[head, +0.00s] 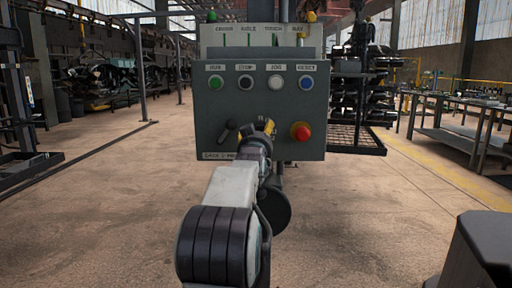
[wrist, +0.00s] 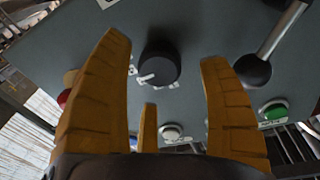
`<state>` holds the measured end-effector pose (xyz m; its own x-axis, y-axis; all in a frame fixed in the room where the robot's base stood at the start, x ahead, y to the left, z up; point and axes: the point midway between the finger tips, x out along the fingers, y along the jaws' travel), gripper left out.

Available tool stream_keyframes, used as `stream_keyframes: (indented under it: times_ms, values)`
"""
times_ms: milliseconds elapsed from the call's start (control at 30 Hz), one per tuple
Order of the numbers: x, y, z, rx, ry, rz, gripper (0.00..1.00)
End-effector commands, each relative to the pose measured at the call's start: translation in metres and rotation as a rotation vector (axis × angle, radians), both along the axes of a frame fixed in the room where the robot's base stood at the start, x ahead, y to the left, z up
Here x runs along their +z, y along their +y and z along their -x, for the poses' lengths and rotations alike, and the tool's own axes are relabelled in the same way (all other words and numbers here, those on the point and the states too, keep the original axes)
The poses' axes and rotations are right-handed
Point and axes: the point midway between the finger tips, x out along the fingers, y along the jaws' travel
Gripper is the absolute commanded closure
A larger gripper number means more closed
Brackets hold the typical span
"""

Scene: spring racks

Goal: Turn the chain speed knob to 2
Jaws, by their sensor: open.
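The chain speed knob (wrist: 158,62) is a round black knob on the grey-green control panel (head: 265,95). In the wrist view a white pointer mark shows at its lower left, with small white scale marks beside it. The digits are too small to read. My gripper (wrist: 165,58) is open, with orange fingers to the left and right of the knob and a shorter one below it in the picture. I see no clear contact with the knob. In the head view my gripper (head: 265,127) is in front of the panel and hides the knob.
A black-ended lever (head: 228,131) is left of my gripper and a red mushroom button (head: 301,131) is right. The lever's black ball (wrist: 253,70) is close to the right finger in the wrist view. Green (head: 215,83), black, white and blue buttons line the panel above.

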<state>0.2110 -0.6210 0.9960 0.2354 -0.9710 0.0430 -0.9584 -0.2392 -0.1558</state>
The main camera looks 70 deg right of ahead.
Motion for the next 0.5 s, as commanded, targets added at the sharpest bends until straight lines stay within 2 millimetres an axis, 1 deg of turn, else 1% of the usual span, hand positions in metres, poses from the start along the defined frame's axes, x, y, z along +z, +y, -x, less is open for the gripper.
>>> stream_keyframes:
  times_ms: [200, 500]
  values:
    - [0.000, 0.031, 0.007, 0.001, 0.000, 0.001, 0.30]
    - [-0.004, 0.070, 0.016, 0.001, 0.000, -0.001, 0.30]
